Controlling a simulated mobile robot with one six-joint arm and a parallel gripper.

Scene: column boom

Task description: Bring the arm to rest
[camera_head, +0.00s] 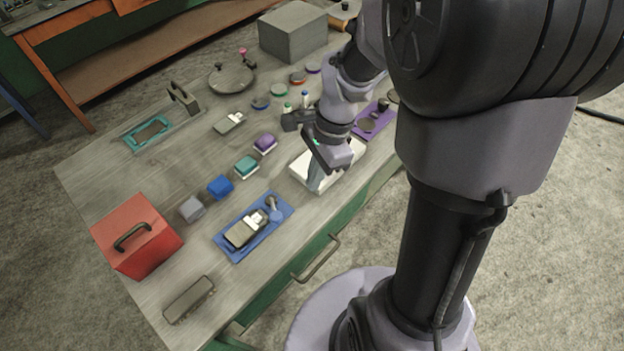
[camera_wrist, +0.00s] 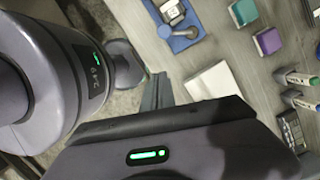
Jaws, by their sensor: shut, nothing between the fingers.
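My gripper (camera_head: 314,186) hangs over the table near its front edge, at the white flat block (camera_head: 345,178). Its fingers are together and hold nothing. In the wrist view the shut fingers (camera_wrist: 157,92) show to the left of the white block (camera_wrist: 212,82). I cannot tell whether the fingertips touch anything. My arm is bent down over the right part of the table and hides some of it.
Coloured blocks, including a blue one (camera_head: 220,187), stand left of my gripper.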

